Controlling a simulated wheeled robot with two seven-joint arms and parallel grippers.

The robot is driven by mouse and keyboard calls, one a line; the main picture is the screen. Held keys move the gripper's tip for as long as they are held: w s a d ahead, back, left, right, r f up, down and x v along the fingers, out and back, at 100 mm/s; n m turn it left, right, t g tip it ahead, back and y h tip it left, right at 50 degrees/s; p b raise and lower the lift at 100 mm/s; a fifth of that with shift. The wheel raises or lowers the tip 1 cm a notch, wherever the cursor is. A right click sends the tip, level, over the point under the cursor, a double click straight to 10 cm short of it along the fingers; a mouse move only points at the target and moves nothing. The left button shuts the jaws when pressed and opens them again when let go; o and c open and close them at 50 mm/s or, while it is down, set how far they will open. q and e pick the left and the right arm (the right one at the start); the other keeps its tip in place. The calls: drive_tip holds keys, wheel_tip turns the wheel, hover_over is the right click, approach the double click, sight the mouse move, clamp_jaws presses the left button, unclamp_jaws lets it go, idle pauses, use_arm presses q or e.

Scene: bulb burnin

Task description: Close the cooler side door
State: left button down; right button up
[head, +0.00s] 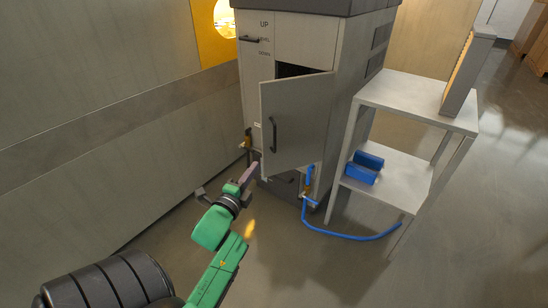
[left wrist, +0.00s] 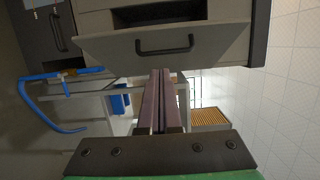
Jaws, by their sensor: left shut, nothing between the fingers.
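The cooler side door (head: 300,118) is a grey panel with a dark handle (head: 273,135), standing ajar on the tall grey cabinet (head: 305,40). A dark opening shows above its top edge. My left gripper (head: 254,168) is shut and empty, just below and left of the door's lower left corner in the head view. In the left wrist view the shut fingers (left wrist: 160,80) point up toward the door (left wrist: 190,45), with the handle (left wrist: 165,45) beyond their tips. I cannot tell whether the fingers touch the door. My right gripper is not in view.
A pale two-level stand (head: 420,100) is right of the cabinet, with a blue bin (head: 365,167) on its lower shelf and an upright panel (head: 467,70) on top. A blue hose (head: 350,235) lies on the floor. A wall (head: 90,130) runs along the left.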

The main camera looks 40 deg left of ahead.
use_arm(q)
drive_tip(key=b, duration=0.2)
approach(265, 137)
drive_tip(key=w+d, duration=0.2)
drive_tip(key=w, duration=0.1)
drive_tip(key=w+a, duration=0.2)
drive_tip(key=a, duration=0.1)
drive_tip(key=shift+w+f, duration=0.1)
drive_tip(key=shift+w, duration=0.1)
drive_tip(key=shift+w+a, duration=0.2)
drive_tip(key=shift+a, duration=0.1)
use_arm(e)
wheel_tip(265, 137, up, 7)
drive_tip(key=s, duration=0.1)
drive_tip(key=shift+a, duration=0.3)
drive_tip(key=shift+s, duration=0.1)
